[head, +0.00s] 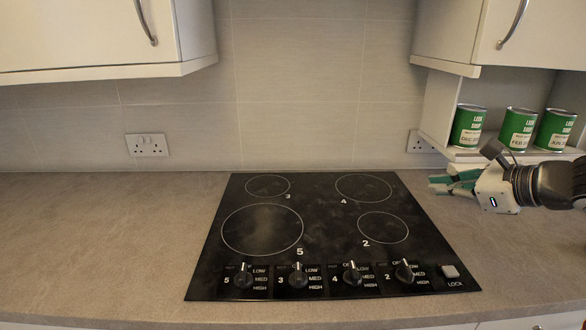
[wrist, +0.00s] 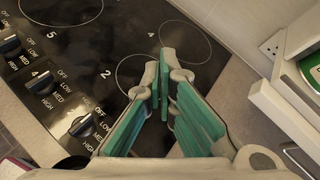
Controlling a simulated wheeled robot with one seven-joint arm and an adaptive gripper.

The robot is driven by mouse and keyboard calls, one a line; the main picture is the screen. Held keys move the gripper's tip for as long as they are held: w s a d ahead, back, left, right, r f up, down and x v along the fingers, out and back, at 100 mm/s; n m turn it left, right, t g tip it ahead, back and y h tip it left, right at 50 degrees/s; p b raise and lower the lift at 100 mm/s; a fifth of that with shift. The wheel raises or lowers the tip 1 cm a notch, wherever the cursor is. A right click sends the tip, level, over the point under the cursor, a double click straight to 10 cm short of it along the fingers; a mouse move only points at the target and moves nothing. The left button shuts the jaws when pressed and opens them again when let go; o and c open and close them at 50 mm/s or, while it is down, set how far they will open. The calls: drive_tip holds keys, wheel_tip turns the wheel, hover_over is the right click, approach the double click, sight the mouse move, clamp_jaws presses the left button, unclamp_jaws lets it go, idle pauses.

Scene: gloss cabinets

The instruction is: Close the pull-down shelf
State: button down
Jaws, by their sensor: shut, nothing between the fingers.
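The pull-down shelf (head: 470,156) hangs lowered beneath the right wall cabinet in the head view, its light board a little above the counter. Three green and white cans stand on it: a left can (head: 467,126), a middle can (head: 517,128) and a right can (head: 555,129). My gripper (head: 434,184) is shut and empty, pointing left, low by the shelf's left end and near the hob's right edge. In the wrist view my gripper (wrist: 166,70) appears over the hob, with the white shelf edge (wrist: 280,112) to its right, apart from the fingers. My arm hides part of the shelf's front.
A black hob (head: 320,235) with knobs lies in the counter (head: 110,230). The right wall cabinet (head: 545,35) is above the shelf; a left cabinet (head: 90,35) hangs opposite. Sockets (head: 147,145) are on the tiled wall. The counter left of the hob is clear.

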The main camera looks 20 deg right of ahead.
drive_tip(key=s+d+f+m+t+h+b, duration=0.1)
drive_tip(key=s+d+f+m+h+b, duration=0.25)
drive_tip(key=d, duration=0.55)
drive_tip(key=w+d+f+m+t+h, duration=0.1)
drive_tip(key=d+f+m+h, duration=0.25)
drive_tip(key=d+m, duration=0.4)
drive_tip(key=shift+n, duration=0.6)
drive_tip(key=x, duration=0.3)
drive_tip(key=f+x, duration=0.1)
drive_tip(key=x, duration=0.2)
drive_tip(key=d+b+x, duration=0.1)
drive_tip(key=x, duration=0.3)
drive_tip(key=shift+s+f, duration=0.2)
drive_tip(key=shift+s, duration=0.2)
drive_tip(key=shift+s+r+p, duration=0.1)
drive_tip(key=shift+r+p, duration=0.45)
drive_tip(key=shift+r, duration=1.55)
drive_tip(key=shift+r, duration=0.1)
